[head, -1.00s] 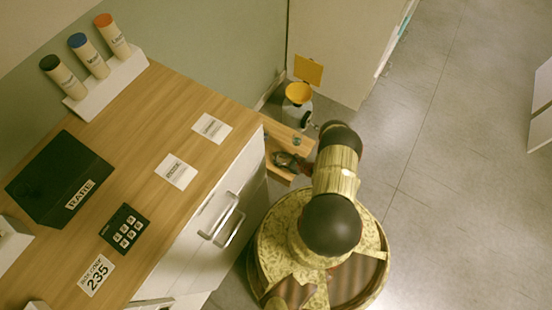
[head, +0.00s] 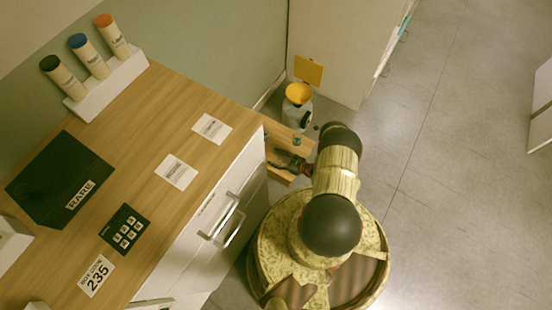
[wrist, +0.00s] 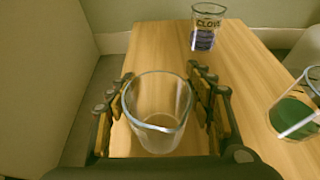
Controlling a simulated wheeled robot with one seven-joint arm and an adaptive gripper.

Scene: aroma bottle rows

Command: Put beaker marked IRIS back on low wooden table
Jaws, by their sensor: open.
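A clear, empty beaker (wrist: 158,112) stands between the two fingers of my gripper (wrist: 156,98) in the wrist view. It appears upright on the low wooden table (wrist: 150,45); no IRIS marking can be read on it from this side. My gripper is open, one finger on each side of the beaker. In the head view my gripper (head: 290,166) is low over the low wooden table (head: 279,131), partly hidden by my arm, and the beaker cannot be made out there.
A beaker marked CLOVE (wrist: 205,27) with purple contents stands toward the far end of the table. A beaker with green contents (wrist: 296,110) stands at right. A wooden-topped cabinet (head: 150,110) is beside the low table. A yellow funnel-like top (head: 298,93) is behind it.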

